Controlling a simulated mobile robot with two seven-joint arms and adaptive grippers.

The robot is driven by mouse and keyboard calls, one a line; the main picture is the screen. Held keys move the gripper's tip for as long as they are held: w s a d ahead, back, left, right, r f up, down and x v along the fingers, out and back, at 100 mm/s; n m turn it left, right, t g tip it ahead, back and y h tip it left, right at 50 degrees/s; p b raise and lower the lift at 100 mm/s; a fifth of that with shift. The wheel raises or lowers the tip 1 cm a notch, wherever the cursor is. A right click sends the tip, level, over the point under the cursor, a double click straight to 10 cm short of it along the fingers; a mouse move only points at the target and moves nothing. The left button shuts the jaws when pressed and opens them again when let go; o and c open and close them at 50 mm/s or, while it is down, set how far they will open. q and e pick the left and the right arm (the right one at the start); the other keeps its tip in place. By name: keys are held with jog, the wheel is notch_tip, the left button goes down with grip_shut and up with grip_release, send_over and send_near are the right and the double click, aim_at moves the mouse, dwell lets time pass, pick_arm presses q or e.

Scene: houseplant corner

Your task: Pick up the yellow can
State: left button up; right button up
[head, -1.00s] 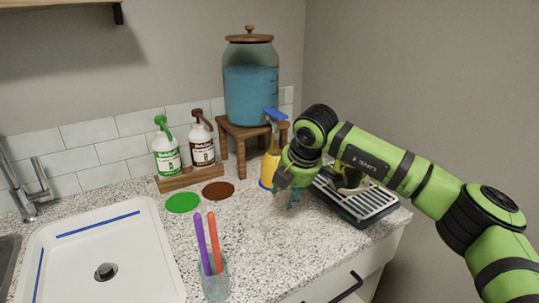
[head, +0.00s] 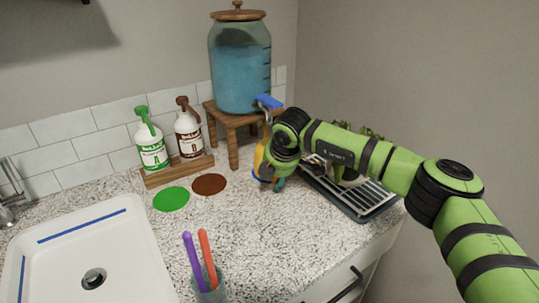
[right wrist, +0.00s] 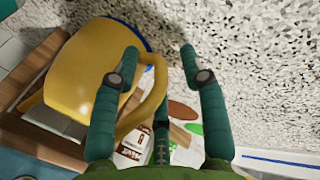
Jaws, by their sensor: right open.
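The yellow can (head: 260,160) stands on the counter in front of the wooden stand, with a blue top and blue at its base. My right gripper (head: 278,184) is at its right side in the head view and hides part of it. In the right wrist view the can's yellow body (right wrist: 82,72) fills the left, and its loop handle shows behind and between the fingers. Whether a finger touches the handle, I cannot tell. My left gripper is not in view.
A dark rack (head: 372,204) with a plant stands right, beneath my right arm. The wooden stand (head: 233,124) bears a glass dispenser (head: 240,75). Two pump bottles, green and brown discs, a cup with two sticks (head: 208,288) and a white sink (head: 125,245) are left. The front counter is mostly clear.

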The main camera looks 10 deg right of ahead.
grip_shut()
jog(key=shift+r, duration=0.15)
jog(key=shift+d, duration=0.1)
dwell(0.3)
